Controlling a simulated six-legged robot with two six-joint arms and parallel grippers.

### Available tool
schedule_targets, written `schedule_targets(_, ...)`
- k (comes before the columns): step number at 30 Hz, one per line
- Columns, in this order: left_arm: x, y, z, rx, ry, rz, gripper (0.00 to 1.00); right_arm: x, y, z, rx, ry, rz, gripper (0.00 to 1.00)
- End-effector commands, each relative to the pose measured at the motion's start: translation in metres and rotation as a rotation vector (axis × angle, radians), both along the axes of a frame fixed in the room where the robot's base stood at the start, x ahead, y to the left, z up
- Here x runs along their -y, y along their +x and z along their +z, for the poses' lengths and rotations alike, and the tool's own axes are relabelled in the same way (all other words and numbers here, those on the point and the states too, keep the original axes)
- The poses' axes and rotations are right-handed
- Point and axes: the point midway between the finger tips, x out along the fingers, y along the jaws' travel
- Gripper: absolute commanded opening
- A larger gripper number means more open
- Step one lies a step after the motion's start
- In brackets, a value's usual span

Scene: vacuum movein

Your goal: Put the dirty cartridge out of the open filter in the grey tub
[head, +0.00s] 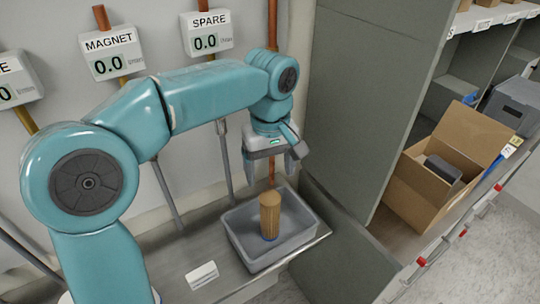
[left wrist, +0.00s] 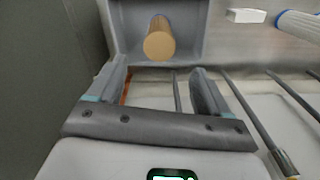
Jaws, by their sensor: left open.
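The dirty cartridge, a brown-tan cylinder (head: 269,213), stands upright inside the grey tub (head: 235,238) on a metal shelf. A little blue shows at its foot. In the left wrist view the cartridge (left wrist: 159,42) lies just beyond my fingertips, inside the tub (left wrist: 122,28). My left gripper (head: 276,163) is open and empty, above the tub's back side and apart from the cartridge. Its two spread fingers also show in the left wrist view (left wrist: 159,72). My right gripper is not in view. No open filter housing can be made out.
A small white block (head: 202,275) lies on the shelf left of the tub. A white ribbed cylinder (left wrist: 298,25) shows in the left wrist view. A grey panel (head: 352,100) stands right of the tub. Beyond it is an open cardboard box (head: 425,195). Pipes and gauges line the wall.

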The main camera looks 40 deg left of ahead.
Motion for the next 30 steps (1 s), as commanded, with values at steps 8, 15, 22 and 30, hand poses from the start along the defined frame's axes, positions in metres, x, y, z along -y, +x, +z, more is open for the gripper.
schedule_targets(8,0.0,0.0,0.031,0.0,0.0,0.0,0.79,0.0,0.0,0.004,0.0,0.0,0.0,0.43)
schedule_targets(15,0.0,0.0,0.032,-0.001,0.001,0.0,0.79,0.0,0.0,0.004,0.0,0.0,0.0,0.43)
schedule_targets(22,0.0,0.0,0.032,-0.001,0.001,0.0,0.79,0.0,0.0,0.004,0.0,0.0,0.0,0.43)
schedule_targets(30,0.001,-0.001,0.032,-0.001,0.001,0.0,0.79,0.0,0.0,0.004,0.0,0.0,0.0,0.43)
